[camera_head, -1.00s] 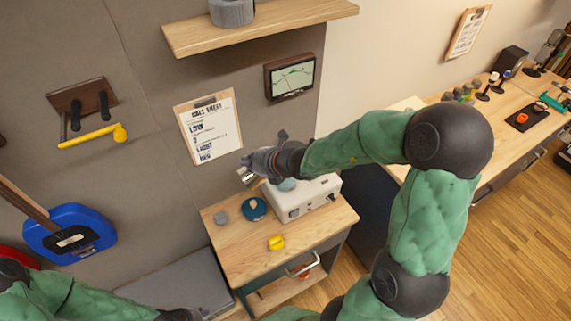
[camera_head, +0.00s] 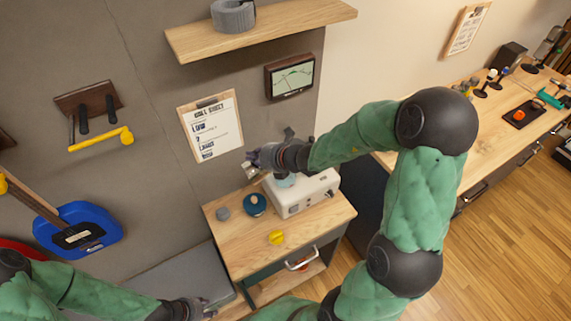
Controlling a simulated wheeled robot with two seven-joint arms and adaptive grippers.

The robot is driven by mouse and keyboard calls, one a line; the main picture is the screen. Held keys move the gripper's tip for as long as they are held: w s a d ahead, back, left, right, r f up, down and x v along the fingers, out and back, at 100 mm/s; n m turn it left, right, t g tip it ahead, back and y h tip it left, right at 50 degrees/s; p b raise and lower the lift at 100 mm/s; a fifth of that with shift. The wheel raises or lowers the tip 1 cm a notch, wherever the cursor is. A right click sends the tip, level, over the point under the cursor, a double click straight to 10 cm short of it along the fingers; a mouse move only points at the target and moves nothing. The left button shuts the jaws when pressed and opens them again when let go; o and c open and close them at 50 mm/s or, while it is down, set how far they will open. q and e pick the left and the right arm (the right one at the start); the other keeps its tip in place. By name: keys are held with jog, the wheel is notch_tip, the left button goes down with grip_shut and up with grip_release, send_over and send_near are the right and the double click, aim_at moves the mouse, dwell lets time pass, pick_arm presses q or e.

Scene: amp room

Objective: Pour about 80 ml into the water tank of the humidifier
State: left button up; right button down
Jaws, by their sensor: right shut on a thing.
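My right gripper (camera_head: 255,161) is above the back of the small wooden cabinet, by the wall. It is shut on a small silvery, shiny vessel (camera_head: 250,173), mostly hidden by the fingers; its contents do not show. Just below and right of the gripper stands a white box-shaped device (camera_head: 306,195) with dark knobs on its front. A pale teal rounded part (camera_head: 286,181) shows at its top, partly covered by my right wrist. I cannot tell for certain whether this is the humidifier and its tank. My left gripper (camera_head: 207,310) is low, left of the cabinet; its fingers are too small to read.
The cabinet top (camera_head: 237,243) also holds a blue round item (camera_head: 255,204), a grey puck (camera_head: 223,213) and a yellow item (camera_head: 277,237). A shelf (camera_head: 262,30) juts out above. A clipboard (camera_head: 211,127) and framed gauge (camera_head: 290,77) hang on the wall behind.

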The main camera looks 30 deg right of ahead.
jog(key=shift+d+r+p, duration=0.15)
jog(key=shift+p, duration=0.15)
jog(key=shift+d+r+p, duration=0.1)
jog(key=shift+d+p, duration=0.15)
jog(key=shift+p, duration=0.25)
jog(key=shift+d+p, duration=0.15)
jog(key=shift+p, duration=0.15)
jog(key=shift+d+r+p, duration=0.15)
jog(key=shift+d+p, duration=0.05)
jog(key=shift+p, duration=0.15)
jog(key=shift+y, duration=0.3)
jog(key=shift+s+d, duration=0.1)
jog(key=shift+r+p, duration=0.1)
jog(key=shift+p, duration=0.35)
jog(key=shift+m, duration=0.3)
jog(key=shift+d+r+t+y+p, duration=0.2)
jog(key=shift+t+y+p, duration=0.15)
jog(key=shift+p, duration=0.45)
